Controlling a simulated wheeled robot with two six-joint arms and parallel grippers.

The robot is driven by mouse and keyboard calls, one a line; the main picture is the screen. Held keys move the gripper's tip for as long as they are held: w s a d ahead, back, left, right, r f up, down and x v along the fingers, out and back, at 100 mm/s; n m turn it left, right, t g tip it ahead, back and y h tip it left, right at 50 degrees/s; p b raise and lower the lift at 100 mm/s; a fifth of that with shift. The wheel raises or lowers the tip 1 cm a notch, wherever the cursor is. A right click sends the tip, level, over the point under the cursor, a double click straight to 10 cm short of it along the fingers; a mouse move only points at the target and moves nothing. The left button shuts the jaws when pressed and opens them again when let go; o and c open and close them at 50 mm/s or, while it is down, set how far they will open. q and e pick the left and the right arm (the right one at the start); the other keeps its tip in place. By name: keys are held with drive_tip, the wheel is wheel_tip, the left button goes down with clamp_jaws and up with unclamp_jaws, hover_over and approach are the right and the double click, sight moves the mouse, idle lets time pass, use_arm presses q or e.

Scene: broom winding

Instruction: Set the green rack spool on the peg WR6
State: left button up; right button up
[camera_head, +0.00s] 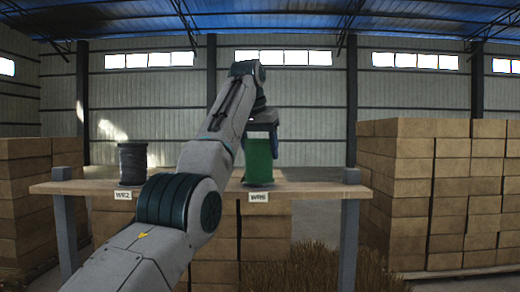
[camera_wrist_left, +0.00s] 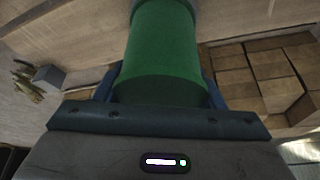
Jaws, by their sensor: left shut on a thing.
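The green rack spool (camera_head: 258,162) is upright at the wooden rack board (camera_head: 300,188), just above or behind the label WR6 (camera_head: 258,197). Its lower rim is at the board's height, but I cannot tell whether it rests on it. The peg WR6 is not visible; the spool hides that spot. My left gripper (camera_head: 262,126) is shut on the spool's upper part. In the left wrist view the green spool (camera_wrist_left: 162,45) stands between the two blue fingers. My right gripper is in neither view.
A dark grey spool (camera_head: 132,162) stands at label WR2 (camera_head: 123,195) on the left. Stacked boxes (camera_head: 430,190) stand at right and left, with straw bundles (camera_head: 325,268) below.

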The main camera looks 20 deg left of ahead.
use_arm(q)
drive_tip(key=shift+f+b, duration=0.45)
drive_tip(key=shift+f, duration=0.1)
idle(0.4)
drive_tip(key=o, duration=0.9)
drive_tip(key=shift+c, duration=0.2)
drive_tip(key=shift+r, duration=0.1)
drive_tip(key=shift+p+v, duration=0.55)
drive_tip(key=shift+v, duration=4.4)
drive_tip(key=shift+s+r, duration=0.25)
drive_tip(key=shift+r, duration=0.15)
